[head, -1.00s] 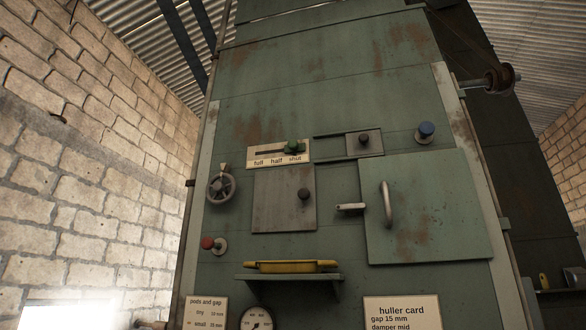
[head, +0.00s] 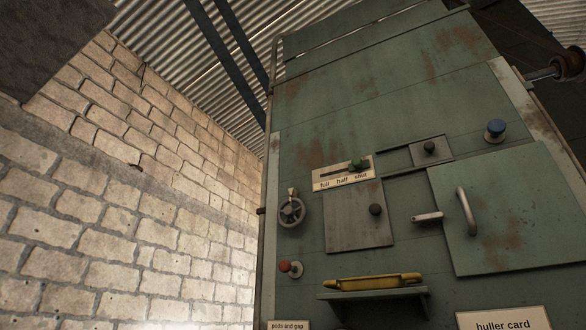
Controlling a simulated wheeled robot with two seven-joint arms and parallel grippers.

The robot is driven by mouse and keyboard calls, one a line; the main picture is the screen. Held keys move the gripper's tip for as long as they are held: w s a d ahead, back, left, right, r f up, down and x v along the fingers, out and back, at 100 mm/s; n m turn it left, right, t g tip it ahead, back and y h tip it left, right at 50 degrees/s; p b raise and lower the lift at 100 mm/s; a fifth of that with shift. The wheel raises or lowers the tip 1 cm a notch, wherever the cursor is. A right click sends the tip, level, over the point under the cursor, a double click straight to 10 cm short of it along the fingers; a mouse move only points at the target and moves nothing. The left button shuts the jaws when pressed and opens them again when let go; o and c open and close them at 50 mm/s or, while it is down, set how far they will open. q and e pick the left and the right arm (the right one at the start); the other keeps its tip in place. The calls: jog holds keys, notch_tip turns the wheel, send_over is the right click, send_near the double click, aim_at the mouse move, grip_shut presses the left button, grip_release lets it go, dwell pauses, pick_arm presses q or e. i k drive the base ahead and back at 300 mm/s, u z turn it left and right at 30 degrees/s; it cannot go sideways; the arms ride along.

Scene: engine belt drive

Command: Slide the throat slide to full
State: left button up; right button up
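The throat slide is a green knob (head: 357,164) in a slot on a cream label plate (head: 343,173) on the green machine front. The plate reads full, half and shut from left to right. The knob sits at the right end of the slot, above shut. Neither of my grippers shows in the head view.
A door with a handle (head: 466,211) is right. A yellow tool (head: 373,281) lies on a shelf.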

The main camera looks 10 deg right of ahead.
aim_at(357, 164)
jog(key=u, duration=1.55)
jog(key=i, duration=0.7)
jog(key=z, duration=1.6)
